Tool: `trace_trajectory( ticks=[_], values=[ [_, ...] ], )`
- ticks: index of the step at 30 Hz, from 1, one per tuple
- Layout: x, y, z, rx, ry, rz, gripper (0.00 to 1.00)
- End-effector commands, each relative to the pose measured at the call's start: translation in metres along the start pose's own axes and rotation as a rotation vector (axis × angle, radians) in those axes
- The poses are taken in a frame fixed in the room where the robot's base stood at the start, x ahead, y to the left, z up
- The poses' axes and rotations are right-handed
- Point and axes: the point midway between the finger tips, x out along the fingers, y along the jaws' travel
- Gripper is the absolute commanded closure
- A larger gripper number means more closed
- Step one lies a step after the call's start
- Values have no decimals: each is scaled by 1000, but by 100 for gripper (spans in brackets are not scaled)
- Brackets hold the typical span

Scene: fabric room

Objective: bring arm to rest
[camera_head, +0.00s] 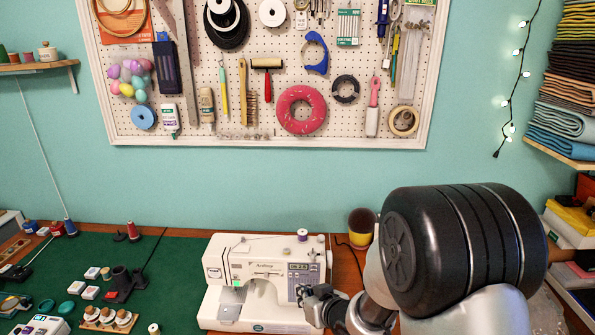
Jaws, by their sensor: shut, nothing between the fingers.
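My gripper (303,293) shows at the lower middle, in front of the right side of a white sewing machine (225,262). It is small in the picture and looks shut, with nothing seen between its fingers. I cannot tell whether it touches the machine. My arm (455,240) reaches in from the lower right, and its large black joint hides part of the wall and table behind it.
A green mat (180,265) covers the left of the table, with thread spools, a black holder (122,285) and small boxes on it. A yellow and black pot (361,228) stands behind the arm. A pegboard (265,140) hangs behind. Shelves with folded fabric (562,118) stand right.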

Motion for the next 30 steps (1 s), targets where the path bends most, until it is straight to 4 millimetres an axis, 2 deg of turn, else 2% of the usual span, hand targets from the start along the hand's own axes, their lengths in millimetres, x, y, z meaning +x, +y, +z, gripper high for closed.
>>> trace_trajectory(
  ticks=[1,4,8,12,17,21,25,30],
  values=[
    [-18,10,-17,-12,-9,51,100],
    [-58,30,-34,-17,-67,159,100],
    [-118,48,-43,4,-149,276,100],
    [-186,51,-39,52,-242,365,100],
    [-263,37,-20,126,-348,415,100],
    [-320,11,8,191,-438,411,100],
    [-356,-12,31,231,-500,386,100],
    [-377,-30,47,254,-544,361,100]
  ],
)
